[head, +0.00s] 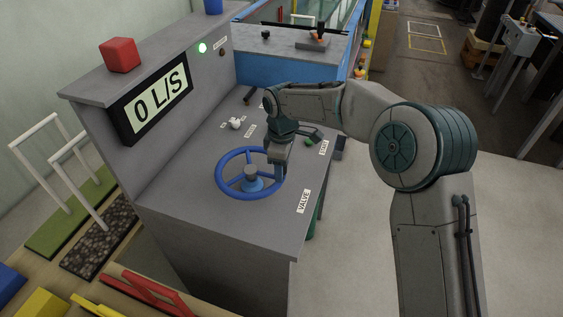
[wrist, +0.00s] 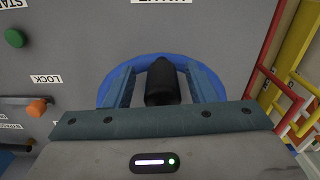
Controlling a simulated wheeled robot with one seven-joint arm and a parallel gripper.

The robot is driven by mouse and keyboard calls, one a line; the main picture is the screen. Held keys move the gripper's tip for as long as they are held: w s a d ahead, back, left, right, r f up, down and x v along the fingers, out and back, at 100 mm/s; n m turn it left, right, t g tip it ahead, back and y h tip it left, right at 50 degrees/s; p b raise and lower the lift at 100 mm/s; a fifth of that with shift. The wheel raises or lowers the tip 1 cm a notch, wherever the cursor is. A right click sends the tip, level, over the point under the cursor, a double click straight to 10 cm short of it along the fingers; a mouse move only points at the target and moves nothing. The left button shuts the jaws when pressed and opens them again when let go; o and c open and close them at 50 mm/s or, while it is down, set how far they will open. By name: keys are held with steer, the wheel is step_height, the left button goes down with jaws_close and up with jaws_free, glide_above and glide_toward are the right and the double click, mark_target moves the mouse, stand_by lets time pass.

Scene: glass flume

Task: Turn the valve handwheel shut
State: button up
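The blue valve handwheel (head: 229,190) lies flat on the grey console top, beside the VALVE label (head: 303,201). My gripper (head: 278,172) points down at the wheel's right rim. In the wrist view my gripper (wrist: 162,88) has its two fingers apart, one on each side of a black upright knob (wrist: 162,82). Narrow gaps show between the knob and both fingers. Blue of the wheel (wrist: 160,56) shows behind the fingers. The display (head: 157,101) reads 0 L/S, and a green lamp (head: 202,48) glows above the console.
A green button (wrist: 15,38) and an orange knob (wrist: 37,107) by the LOCK label (wrist: 46,79) are left in the wrist view. A small white control (head: 235,123) stands behind the wheel. A red cube (head: 120,54) sits on the ledge.

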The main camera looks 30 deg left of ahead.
step_height(320, 180, up, 14)
steer(key=b, duration=0.1)
stand_by(0.4)
steer(key=shift+f, duration=0.1)
